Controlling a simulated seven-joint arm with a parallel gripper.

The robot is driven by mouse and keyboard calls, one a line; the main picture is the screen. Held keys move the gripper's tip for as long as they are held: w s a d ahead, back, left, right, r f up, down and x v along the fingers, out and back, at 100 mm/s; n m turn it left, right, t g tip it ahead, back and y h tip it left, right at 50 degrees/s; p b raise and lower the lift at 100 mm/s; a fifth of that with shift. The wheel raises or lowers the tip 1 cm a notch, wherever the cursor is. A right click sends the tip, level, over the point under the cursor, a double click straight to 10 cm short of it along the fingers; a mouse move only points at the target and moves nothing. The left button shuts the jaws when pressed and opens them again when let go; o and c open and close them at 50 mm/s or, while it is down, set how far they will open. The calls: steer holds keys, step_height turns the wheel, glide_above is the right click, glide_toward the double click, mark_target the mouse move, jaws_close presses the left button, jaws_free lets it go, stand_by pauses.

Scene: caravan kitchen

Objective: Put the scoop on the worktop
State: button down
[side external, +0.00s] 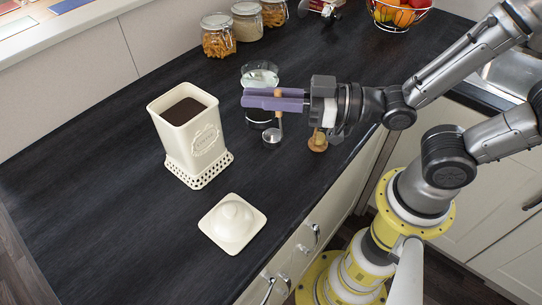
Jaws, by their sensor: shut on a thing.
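The scoop (273,135) has a wooden handle and a small metal bowl. My gripper (250,97) reaches in from the right with its purple fingers level. It is shut on the scoop's handle, and the bowl hangs below the fingers. I cannot tell whether the bowl touches the dark worktop (110,215). The scoop is to the right of an open cream canister (181,143) with dark brown contents. Part of the handle is hidden by the fingers.
The canister's cream lid (232,223) lies near the front edge. A glass vessel (260,74) stands behind my fingers, partly hidden. A small wooden item (318,141) is below my wrist. Lidded jars (218,37) and a fruit basket (400,14) stand at the back. The left worktop is clear.

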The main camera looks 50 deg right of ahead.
step_height(320, 180, down, 8)
steer(key=shift+r, duration=0.2)
stand_by(0.3)
steer(key=shift+f, duration=0.15)
steer(key=c, duration=0.9)
jaws_free()
